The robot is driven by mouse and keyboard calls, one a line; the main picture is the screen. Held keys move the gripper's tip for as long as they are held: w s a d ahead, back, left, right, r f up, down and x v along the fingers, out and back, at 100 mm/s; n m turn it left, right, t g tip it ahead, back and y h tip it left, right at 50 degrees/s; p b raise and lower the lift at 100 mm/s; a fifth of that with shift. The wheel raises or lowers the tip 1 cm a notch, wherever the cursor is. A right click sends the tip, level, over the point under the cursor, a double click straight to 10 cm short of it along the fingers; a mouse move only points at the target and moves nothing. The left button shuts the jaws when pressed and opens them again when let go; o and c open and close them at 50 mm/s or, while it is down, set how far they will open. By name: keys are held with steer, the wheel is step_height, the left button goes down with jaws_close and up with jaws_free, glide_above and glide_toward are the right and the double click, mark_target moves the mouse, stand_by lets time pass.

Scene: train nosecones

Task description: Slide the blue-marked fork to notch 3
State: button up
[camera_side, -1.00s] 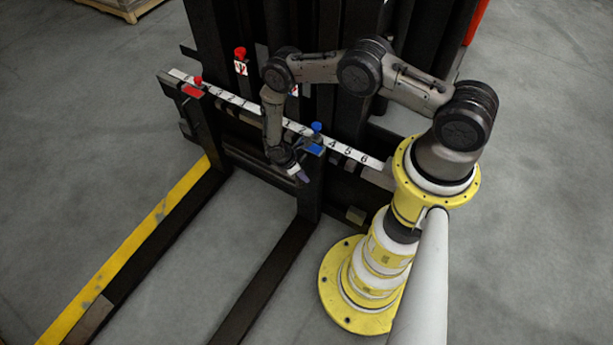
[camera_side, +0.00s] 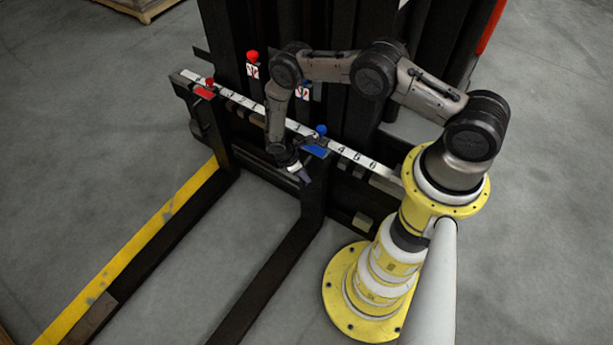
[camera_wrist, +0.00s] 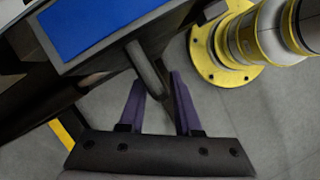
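The blue-marked fork (camera_side: 272,278) hangs on the right part of the carriage. Its blue plate (camera_side: 316,151) and blue knob (camera_side: 321,130) sit at the numbered white scale (camera_side: 350,157), just left of the 4 and covering the figures beside it. I cannot read the exact notch. My gripper (camera_side: 302,172) is low in front of the blue plate. In the wrist view the plate (camera_wrist: 90,20) is large at the top left. My two purple fingers (camera_wrist: 157,82) stand apart, with a grey bar (camera_wrist: 146,68) running between their tips; contact is unclear.
The red-marked fork (camera_side: 140,245), with a yellow stripe, and its red plate (camera_side: 203,92) are at the left. Another red knob (camera_side: 252,57) stands behind the scale. The dark mast rises behind. Grey floor lies open around, with a pallet (camera_side: 145,8) far back.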

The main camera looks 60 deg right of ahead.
steer(key=v, duration=1.1)
